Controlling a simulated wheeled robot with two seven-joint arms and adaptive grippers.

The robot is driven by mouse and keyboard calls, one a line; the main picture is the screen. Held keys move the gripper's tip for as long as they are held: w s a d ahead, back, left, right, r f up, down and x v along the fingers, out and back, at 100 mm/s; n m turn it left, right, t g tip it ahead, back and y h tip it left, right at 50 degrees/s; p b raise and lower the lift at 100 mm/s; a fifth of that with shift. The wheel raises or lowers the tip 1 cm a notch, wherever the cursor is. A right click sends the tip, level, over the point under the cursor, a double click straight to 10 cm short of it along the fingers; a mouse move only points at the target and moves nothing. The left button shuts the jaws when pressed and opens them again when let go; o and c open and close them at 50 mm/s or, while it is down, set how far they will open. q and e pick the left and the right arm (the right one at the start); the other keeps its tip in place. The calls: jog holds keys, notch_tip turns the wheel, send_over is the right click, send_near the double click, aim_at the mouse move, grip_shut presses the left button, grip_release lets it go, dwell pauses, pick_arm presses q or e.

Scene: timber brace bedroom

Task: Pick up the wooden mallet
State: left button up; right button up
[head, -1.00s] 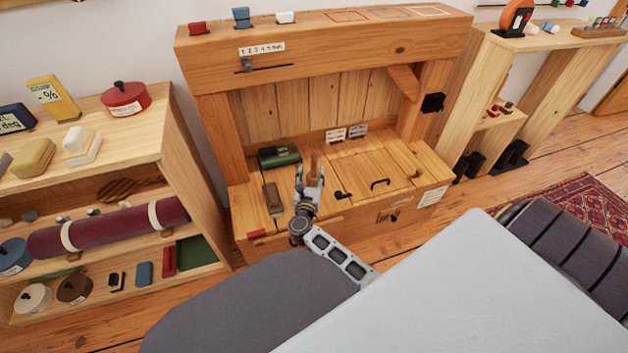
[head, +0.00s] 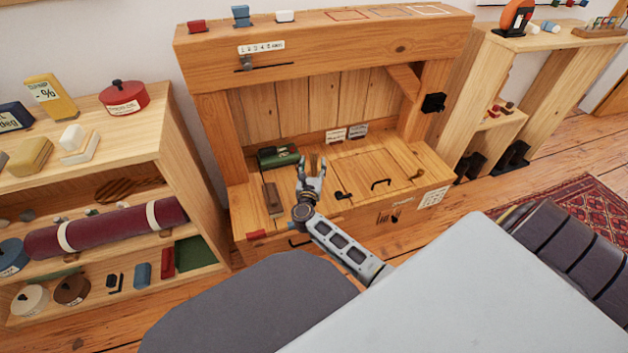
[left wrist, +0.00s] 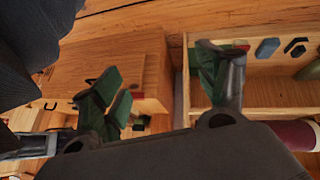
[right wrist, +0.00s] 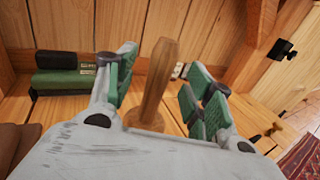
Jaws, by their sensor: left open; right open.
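The wooden mallet (right wrist: 158,80) stands with its handle upright on the bench in the right wrist view, its round lower part partly hidden by my gripper. My right gripper (right wrist: 157,85) is open, with its green-padded fingers on either side of the handle and gaps showing. In the head view the mallet (head: 313,164) shows small between the tips of my right gripper (head: 312,167). My left gripper (left wrist: 163,90) is open and empty in the left wrist view, in front of wooden furniture away from the mallet.
A green box (head: 278,156) and a brown block (head: 273,200) lie on the bench (head: 345,210) left of the mallet. A full shelf (head: 165,130) stands at the left. A plank wall rises behind the mallet.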

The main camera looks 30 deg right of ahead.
aim_at(313, 162)
jog(key=shift+w+d+f, duration=0.1)
jog(key=shift+w+d, duration=0.3)
jog(key=shift+w, duration=0.05)
jog(key=shift+b+x, duration=0.5)
jog(key=shift+x, duration=0.7)
pick_arm(q)
jog(key=f, duration=0.3)
jog(key=shift+s+d+f, duration=0.15)
jog(key=shift+s, duration=0.1)
pick_arm(e)
jog(key=shift+c, duration=0.2)
jog(key=c, duration=1.1)
jog(key=shift+r, duration=0.2)
